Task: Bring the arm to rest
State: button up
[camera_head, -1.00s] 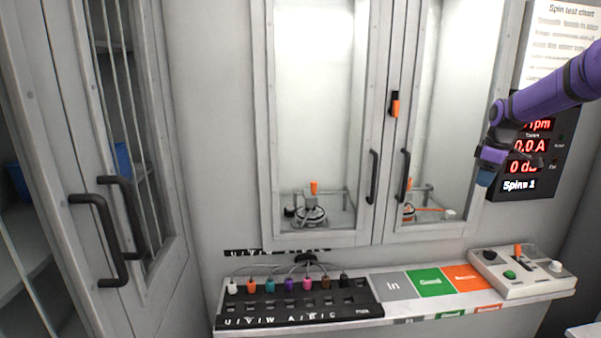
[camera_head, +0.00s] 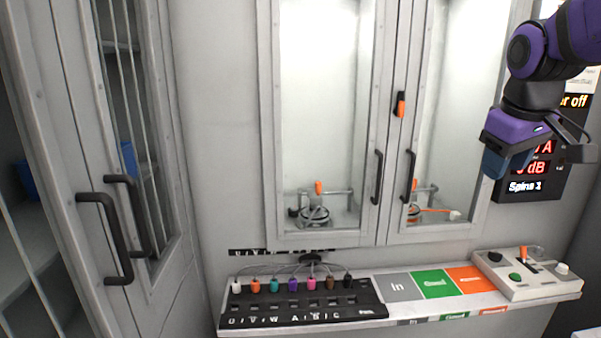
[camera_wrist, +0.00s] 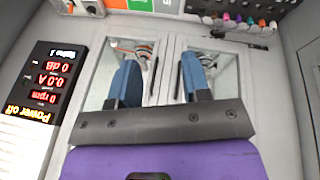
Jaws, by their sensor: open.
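My purple arm comes in from the upper right of the head view. My gripper (camera_head: 507,166) hangs in the air in front of the display panel and the right cabinet door, touching nothing that I can see. In the wrist view its two blue fingers (camera_wrist: 160,82) stand apart with nothing between them. The view there is upside down, with the cabinet doors beyond the fingers. The display (camera_wrist: 43,82) reads "Power off", 0 rpm, 0.0 A and 0 dB. My arm partly hides this display (camera_head: 530,186) in the head view.
A shelf below holds a black connector board (camera_head: 300,304), grey, green and orange pads (camera_head: 434,284) and a control box (camera_head: 525,272). The glazed cabinet doors (camera_head: 385,215) are shut, with motors (camera_head: 315,213) inside. A grey cabinet with black handles (camera_head: 105,235) stands left.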

jog(key=s+a+f+m, duration=0.1)
jog(key=s+f, duration=0.1)
jog(key=s, duration=0.6)
jog(key=s+a+f+m+t+y, duration=0.1)
jog(key=s+a+f+m, duration=0.1)
jog(key=s, duration=0.6)
jog(key=shift+s+f+t, duration=0.15)
jog(key=shift+s+t, duration=0.15)
jog(key=shift+a, duration=0.1)
jog(key=shift+c, duration=0.2)
